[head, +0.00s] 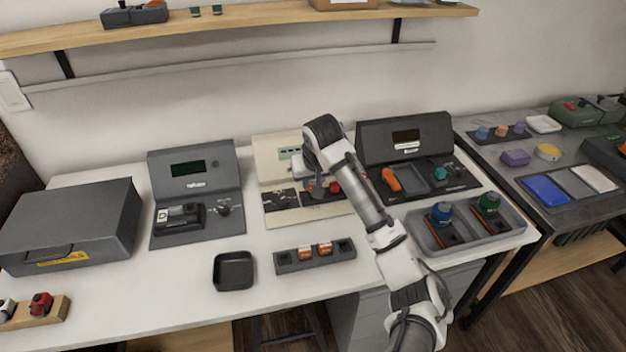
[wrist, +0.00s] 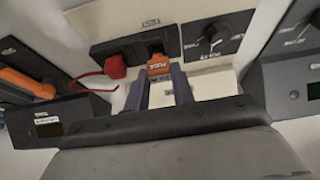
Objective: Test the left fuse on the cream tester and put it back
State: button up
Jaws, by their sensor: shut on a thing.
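The cream tester (head: 269,150) stands at the back middle of the white bench, partly hidden by my arm. My gripper (wrist: 161,84) is at its sloping front, shut on an orange fuse (wrist: 158,66). The fuse is at a dark socket block (wrist: 120,55) on the tester, beside a red cap (wrist: 116,66); I cannot tell whether it is fully seated. The fuse rack (head: 287,268) lies in front of the tester. Two orange fuses (head: 305,253) stand in its middle, and its left and right end slots look dark and empty.
A dark tester (head: 195,170) stands left of the cream one, another dark unit (head: 405,134) right. A small black tray (head: 234,270) lies left of the rack. A grey tray (head: 513,237) with blue and green knobs is at right.

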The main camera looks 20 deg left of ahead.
jog(key=shift+f, duration=1.05)
dwell(1.6)
jog(key=o, duration=1.4)
jog(key=shift+c, duration=0.2)
jog(key=shift+r+p, duration=1.6)
jog(key=shift+p, duration=0.3)
notch_tip(320, 180, up, 6)
jog(key=p, duration=0.6)
